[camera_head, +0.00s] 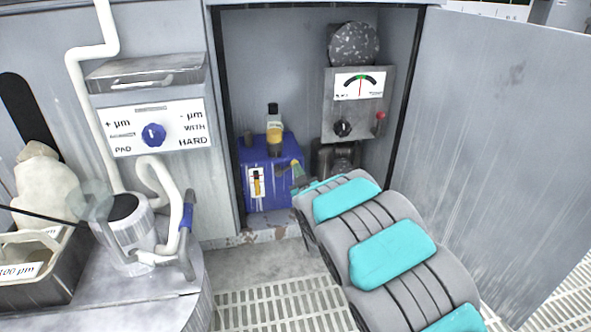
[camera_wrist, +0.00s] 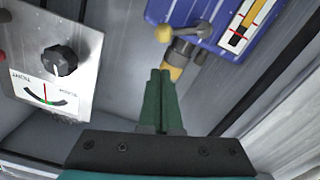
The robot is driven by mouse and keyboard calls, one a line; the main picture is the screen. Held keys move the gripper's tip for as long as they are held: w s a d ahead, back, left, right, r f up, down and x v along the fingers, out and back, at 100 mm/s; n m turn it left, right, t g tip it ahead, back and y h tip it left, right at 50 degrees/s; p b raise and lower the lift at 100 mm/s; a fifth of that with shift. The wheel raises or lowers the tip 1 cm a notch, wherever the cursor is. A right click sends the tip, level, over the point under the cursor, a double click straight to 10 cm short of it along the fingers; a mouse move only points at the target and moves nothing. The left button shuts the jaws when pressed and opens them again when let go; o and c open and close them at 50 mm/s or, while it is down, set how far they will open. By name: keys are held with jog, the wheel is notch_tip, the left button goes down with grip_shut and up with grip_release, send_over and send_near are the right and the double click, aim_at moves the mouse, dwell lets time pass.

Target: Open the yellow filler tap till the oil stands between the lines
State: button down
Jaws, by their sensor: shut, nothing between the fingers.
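The blue oil tank (camera_head: 283,155) stands low in the open cabinet, with a sight gauge (camera_head: 256,184) on its front. In the wrist view the gauge (camera_wrist: 243,24) shows yellow oil and red lines; I cannot tell the level against them exactly. The yellow tap lever (camera_wrist: 164,34) sits on the tank's side, above a grey spout with a yellow end (camera_wrist: 174,72). My gripper (camera_wrist: 160,74) is shut and empty, its green fingertips close to the spout end and apart from the lever. In the head view my gripper (camera_head: 299,176) is right of the tank, partly hidden.
The open cabinet door (camera_head: 505,140) bounds the right side. A polishing station with hoses (camera_head: 127,225) is left.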

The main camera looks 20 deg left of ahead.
jog(key=v, duration=0.7)
notch_tip(320, 180, up, 2)
send_over(294, 161)
jog(key=s, duration=0.4)
jog(key=shift+w+d+f+g+h+b, duration=0.1)
jog(key=shift+w+d+f+h+b, duration=0.1)
jog(key=shift+f, duration=0.35)
jog(key=shift+w+d+f+g+h+b, duration=0.1)
jog(key=shift+w+f, duration=0.1)
jog(key=shift+f, duration=0.35)
jog(key=shift+w+d+f+g+h+b, duration=0.1)
jog(key=shift+w+f, duration=0.1)
jog(key=shift+f, duration=0.3)
jog(key=shift+f, duration=0.1)
jog(key=shift+w+d+f, duration=0.25)
jog(key=shift+d+f, duration=0.05)
jog(key=shift+f, duration=0.3)
jog(key=shift+r, duration=0.1)
